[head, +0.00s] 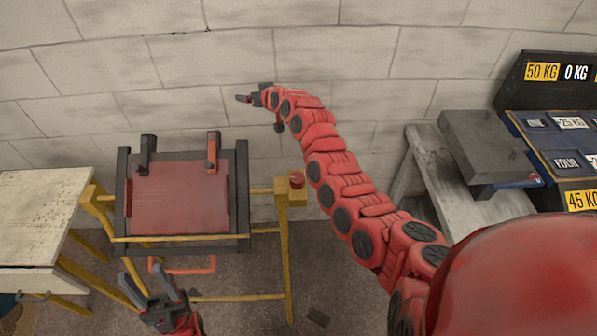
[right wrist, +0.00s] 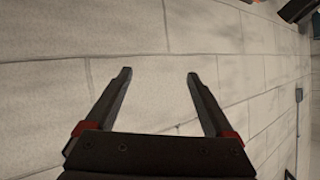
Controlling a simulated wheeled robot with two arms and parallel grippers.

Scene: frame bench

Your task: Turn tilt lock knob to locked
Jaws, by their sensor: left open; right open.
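A red knob (head: 297,179) sits on top of a yellow block (head: 291,195) at the right side of the tilting frame (head: 241,200); I take it as the tilt lock knob. Its marking is too small to read. My left gripper (head: 140,273) is open and empty, low in front of the frame, apart from the knob. My right gripper (head: 241,98) is in front of the block wall, above and left of the knob. In the right wrist view my right gripper (right wrist: 159,73) is open with nothing between its fingers.
The dark frame holds a red panel (head: 180,195) under two clamps, on a yellow stand (head: 286,265). A pale table (head: 40,210) stands left. A grey bench (head: 440,185) with a grey box (head: 482,145) and weight-marked boards (head: 560,135) stand right.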

